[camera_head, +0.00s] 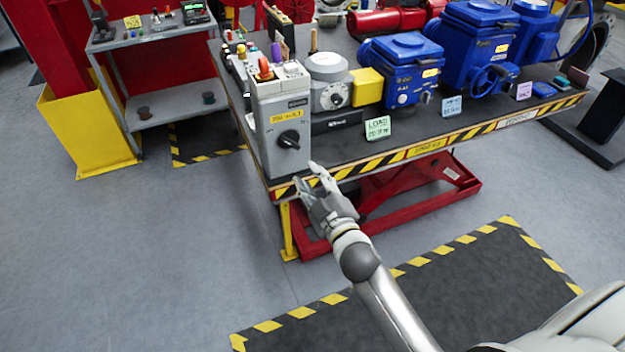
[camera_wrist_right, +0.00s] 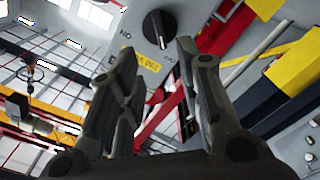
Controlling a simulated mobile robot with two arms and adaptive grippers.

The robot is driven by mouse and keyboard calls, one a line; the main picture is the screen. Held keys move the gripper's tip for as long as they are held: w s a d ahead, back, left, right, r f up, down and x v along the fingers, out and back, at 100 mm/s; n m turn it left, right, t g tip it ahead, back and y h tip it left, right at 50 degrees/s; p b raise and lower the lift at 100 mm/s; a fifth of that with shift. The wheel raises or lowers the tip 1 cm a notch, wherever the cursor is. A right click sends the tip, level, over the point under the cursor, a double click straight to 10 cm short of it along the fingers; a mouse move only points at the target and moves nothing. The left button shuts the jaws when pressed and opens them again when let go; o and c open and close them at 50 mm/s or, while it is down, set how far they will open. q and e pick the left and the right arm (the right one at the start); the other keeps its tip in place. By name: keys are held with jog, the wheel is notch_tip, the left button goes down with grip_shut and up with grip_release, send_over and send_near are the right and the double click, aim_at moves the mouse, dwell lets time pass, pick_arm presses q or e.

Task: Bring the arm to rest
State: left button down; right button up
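My right gripper (camera_head: 309,183) is just in front of the left front corner of the lift table, a little below the grey control box (camera_head: 282,125). In the right wrist view the two fingers of my right gripper (camera_wrist_right: 154,75) stand apart with nothing held between them. The box carries a black rotary knob (camera_head: 289,139) and a yellow label. The knob also shows in the right wrist view (camera_wrist_right: 158,29), beyond the fingertips and apart from them. My left gripper is not in either view.
The lift table (camera_head: 440,135) has a striped front edge close to my right gripper. Blue valve actuators (camera_head: 403,70), a grey dial unit and small cards stand on it. A grey cart (camera_head: 150,40) and yellow bin (camera_head: 85,135) are at left. The floor at left is clear.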

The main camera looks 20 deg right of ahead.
jog(key=shift+f, duration=0.1)
jog(key=s+f+m+g, duration=0.1)
jog(key=s+f+g, duration=0.25)
jog(key=f, duration=0.75)
jog(key=s+f+m+g, duration=0.15)
jog(key=s+f, duration=0.25)
jog(key=f, duration=0.7)
jog(key=s+f+g, duration=0.3)
jog(key=s+f, duration=0.1)
jog(key=f, duration=0.7)
jog(key=s+d+f+m+g, duration=0.1)
jog(key=s+f+g, duration=0.2)
jog(key=s+f, duration=0.4)
jog(key=s+d+f+m+g, duration=0.1)
jog(key=s+f+g, duration=0.2)
jog(key=s, duration=1.4)
jog(key=s+d+f+m+g, duration=0.1)
jog(key=s+f+m+g, duration=0.1)
jog(key=s+f, duration=0.9)
jog(key=shift+s+d+f+g+h, duration=0.3)
jog(key=shift+s+g, duration=0.2)
jog(key=shift+s, duration=0.25)
